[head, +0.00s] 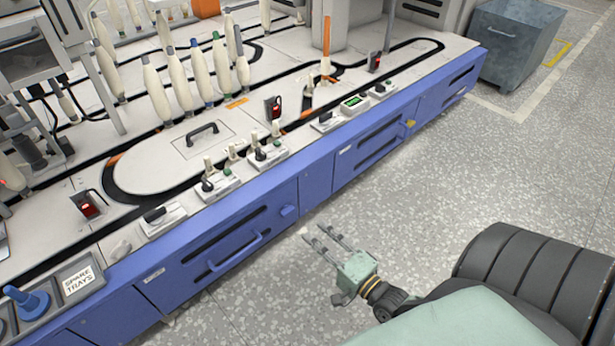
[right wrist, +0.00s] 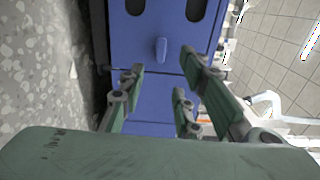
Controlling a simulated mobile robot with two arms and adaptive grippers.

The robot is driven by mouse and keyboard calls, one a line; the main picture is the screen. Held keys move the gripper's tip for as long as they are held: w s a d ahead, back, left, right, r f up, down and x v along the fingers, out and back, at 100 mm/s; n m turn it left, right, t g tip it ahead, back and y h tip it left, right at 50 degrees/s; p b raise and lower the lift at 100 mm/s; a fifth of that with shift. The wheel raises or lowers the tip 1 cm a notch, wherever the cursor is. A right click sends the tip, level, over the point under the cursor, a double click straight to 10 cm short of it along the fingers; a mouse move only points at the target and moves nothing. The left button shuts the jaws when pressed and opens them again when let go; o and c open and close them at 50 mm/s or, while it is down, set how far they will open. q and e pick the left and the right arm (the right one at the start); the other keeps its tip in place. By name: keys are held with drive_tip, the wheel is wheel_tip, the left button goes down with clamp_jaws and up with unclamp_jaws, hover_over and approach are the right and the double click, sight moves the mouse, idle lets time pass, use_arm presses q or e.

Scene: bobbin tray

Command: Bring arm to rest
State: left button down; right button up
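My right gripper (head: 326,238) is in the head view, out over the grey floor in front of the blue machine bench. Its fingers are spread apart with nothing between them. In the right wrist view the gripper (right wrist: 158,95) shows its green fingers apart, facing the blue bench front (right wrist: 140,62). The gripper is clear of the bench. My left gripper is not in either view.
The bench (head: 318,182) has a blue front with handles and a white top with a black track. Several bobbins (head: 180,82) stand on it. A grey cabinet (head: 520,45) stands at back right. The floor (head: 450,150) is clear.

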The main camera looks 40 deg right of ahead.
drive_tip(key=shift+s, duration=0.55)
